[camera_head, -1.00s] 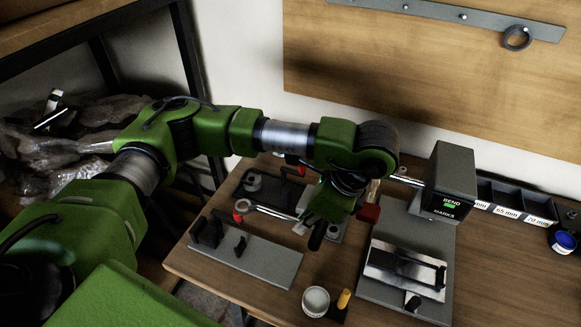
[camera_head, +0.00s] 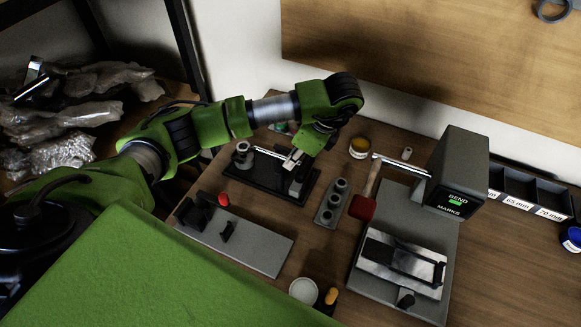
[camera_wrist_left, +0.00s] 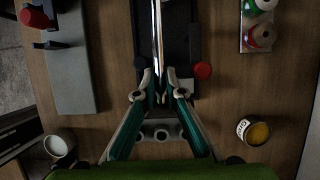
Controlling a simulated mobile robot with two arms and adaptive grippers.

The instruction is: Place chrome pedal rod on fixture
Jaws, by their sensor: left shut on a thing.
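The chrome pedal rod (camera_head: 271,153) is a thin shiny bar. My left gripper (camera_head: 294,158) is shut on its near end, and the rod points left from the fingers over the black fixture (camera_head: 262,183). In the left wrist view the rod (camera_wrist_left: 157,40) runs straight up from between the fingertips (camera_wrist_left: 160,93), above the dark base (camera_wrist_left: 184,30). A round grey post (camera_head: 243,157) stands at the fixture's left end, close to the rod's far end. I cannot tell whether the rod touches the fixture. My right gripper is not in view.
A grey plate with black brackets (camera_head: 245,244) lies in front of the fixture. A grey block with round holes (camera_head: 331,203), a red-ended brush (camera_head: 363,206) and the bend machine (camera_head: 458,180) stand to the right. A yellow-topped tin (camera_head: 359,148) stands behind. Bare tabletop (camera_head: 315,255) lies between the plate and machine.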

